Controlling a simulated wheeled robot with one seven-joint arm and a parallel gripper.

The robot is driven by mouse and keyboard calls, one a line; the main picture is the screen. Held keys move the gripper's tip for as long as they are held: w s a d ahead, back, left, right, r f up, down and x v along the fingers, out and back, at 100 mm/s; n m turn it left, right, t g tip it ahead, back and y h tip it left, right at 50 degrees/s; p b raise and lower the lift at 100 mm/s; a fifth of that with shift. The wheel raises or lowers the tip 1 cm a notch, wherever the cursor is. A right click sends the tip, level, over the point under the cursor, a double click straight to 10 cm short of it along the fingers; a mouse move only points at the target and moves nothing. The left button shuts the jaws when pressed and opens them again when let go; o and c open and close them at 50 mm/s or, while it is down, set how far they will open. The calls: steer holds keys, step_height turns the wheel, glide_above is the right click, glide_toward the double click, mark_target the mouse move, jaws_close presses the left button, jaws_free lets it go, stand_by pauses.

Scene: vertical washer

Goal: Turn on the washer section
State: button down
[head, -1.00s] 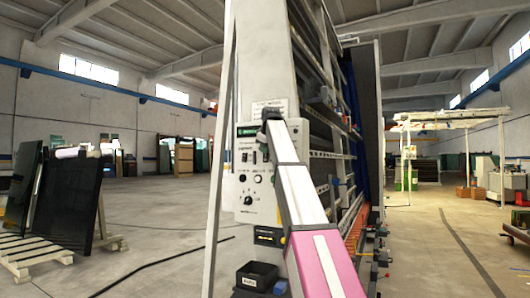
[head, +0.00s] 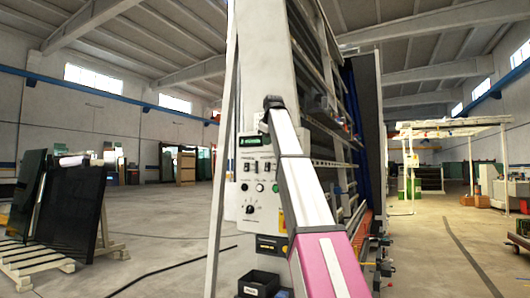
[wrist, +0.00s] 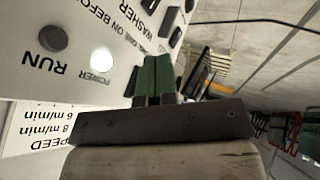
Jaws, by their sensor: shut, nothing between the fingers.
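The washer's light-coloured control panel (head: 236,197) is on the near end of the tall machine. In the head view it shows a green label (head: 249,141), switches, round buttons and a lower black knob (head: 250,209). The wrist view shows the panel upside down, with a grey RUN button (wrist: 53,39), a bright POWER light (wrist: 102,62), and black switches (wrist: 165,20) by the word WASHER. My gripper (wrist: 155,60) has its green fingers shut and empty, over the panel's edge near those switches. I cannot tell if they touch it. In the head view my arm hides the panel's right side.
A black open box (head: 258,284) sits below the panel. The tall washer frame (head: 262,60) stands behind my arm. Dark glass sheets (head: 72,210) lean on a wooden rack at left. The floor between rack and machine is mostly clear, with a dark cable (head: 160,270) across it.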

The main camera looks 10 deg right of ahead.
steer(key=shift+s+d+r, duration=0.15)
steer(key=shift+s+r, duration=0.1)
steer(key=shift+r, duration=0.3)
steer(key=shift+s+d+r, duration=0.1)
steer(key=shift+s+r, duration=0.15)
steer(key=shift+r, duration=0.25)
steer(key=shift+f, duration=0.15)
steer(key=m+g, duration=0.1)
glide_toward(267, 175)
step_height(267, 175, down, 8)
steer(key=s+a, duration=0.1)
steer(key=s, duration=0.1)
step_height(267, 175, down, 13)
steer(key=m+g, duration=0.1)
steer(key=s+f+m+g, duration=0.1)
steer(key=s+f, duration=0.2)
steer(key=f, duration=0.9)
steer(key=s+f+m+g, duration=0.1)
steer(key=s+f+m, duration=0.1)
steer(key=f, duration=1)
steer(key=s+f+m+g, duration=0.2)
steer(key=s+f, duration=1.3)
steer(key=f, duration=0.3)
steer(key=s+a+f+m+g, duration=0.1)
steer(key=s+f+m+g, duration=0.1)
steer(key=s+f, duration=1.3)
step_height(267, 175, down, 3)
steer(key=shift+a+f, duration=0.15)
steer(key=shift+a, duration=0.05)
